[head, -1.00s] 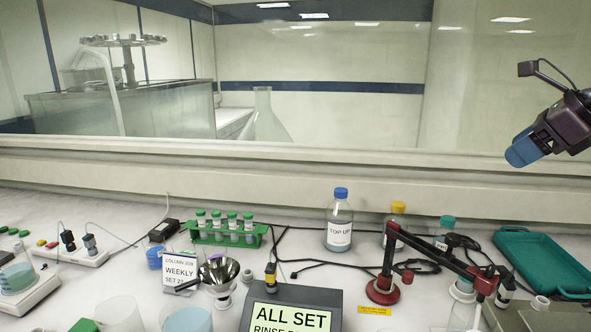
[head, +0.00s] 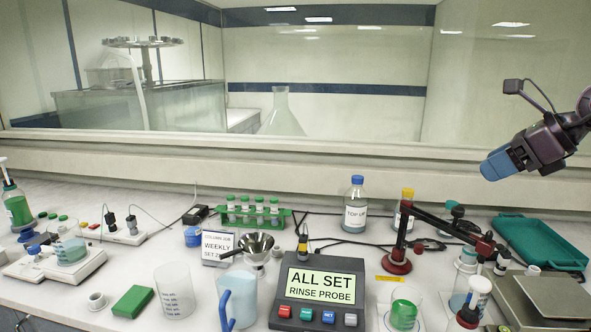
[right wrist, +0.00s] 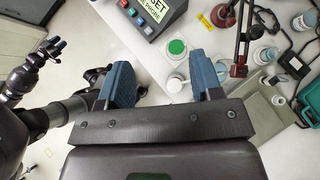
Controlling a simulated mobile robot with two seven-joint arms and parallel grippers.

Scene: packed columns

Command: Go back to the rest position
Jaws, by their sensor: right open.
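My right gripper (head: 490,166) hangs in the air at the upper right of the head view, above the bench and clear of everything on it. In the right wrist view its two blue fingers (right wrist: 163,78) stand wide apart with nothing between them. What looks like my left gripper (right wrist: 55,45) shows small at the left of the right wrist view, away from the bench; whether its fingers are open is too small to tell. It is not in the head view.
The bench holds a console reading "ALL SET RINSE PROBE" (head: 321,286), a red-jointed arm stand (head: 397,262), a tube rack (head: 252,213), a "TOP UP" bottle (head: 355,212), a balance (head: 58,266) and a teal tray (head: 540,243). A glass pane (head: 330,125) stands behind.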

